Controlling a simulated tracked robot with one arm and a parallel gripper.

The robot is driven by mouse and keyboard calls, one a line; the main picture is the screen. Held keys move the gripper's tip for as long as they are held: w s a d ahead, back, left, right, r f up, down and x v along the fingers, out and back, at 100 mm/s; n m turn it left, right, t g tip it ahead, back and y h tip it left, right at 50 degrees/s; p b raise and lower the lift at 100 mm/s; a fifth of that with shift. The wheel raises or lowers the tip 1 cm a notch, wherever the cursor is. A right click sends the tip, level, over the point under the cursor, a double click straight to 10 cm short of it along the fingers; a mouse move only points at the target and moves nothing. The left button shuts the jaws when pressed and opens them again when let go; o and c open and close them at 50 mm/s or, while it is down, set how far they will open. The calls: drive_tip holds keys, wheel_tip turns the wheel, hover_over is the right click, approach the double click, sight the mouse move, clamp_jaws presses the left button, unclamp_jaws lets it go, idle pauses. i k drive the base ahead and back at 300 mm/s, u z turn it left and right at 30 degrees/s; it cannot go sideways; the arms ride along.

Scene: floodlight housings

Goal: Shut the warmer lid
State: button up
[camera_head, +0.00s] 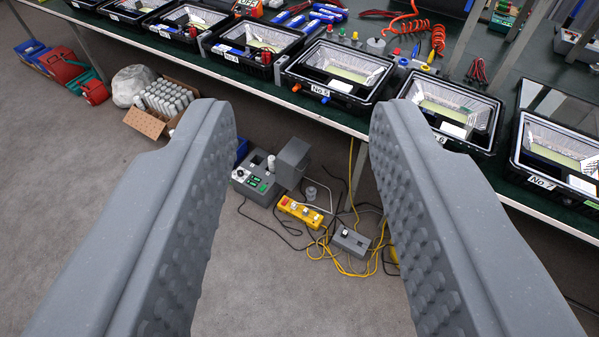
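My gripper (302,125) is open and empty, its two grey studded fingers wide apart above the floor, in front of the bench edge. I cannot pick out a warmer or its lid for certain. A row of black floodlight housings stands on the green bench. The housing labelled No.5 (300,82) is beyond and between the fingertips. The housing No.6 (455,143) is right of it. The housing No.7 (541,182) is at the far right, with a dark-framed panel (560,103) behind it that looks raised.
The bench (220,73) has a pale front edge and runs across the back. Below are a grey control box (256,185), a yellow switch box (301,211) and tangled cables (340,255). A cardboard box (145,121) stands left. The left floor is mostly clear.

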sight(292, 162)
drive_tip(key=u, duration=0.05)
drive_tip(key=i, duration=1)
drive_tip(key=z, duration=0.1)
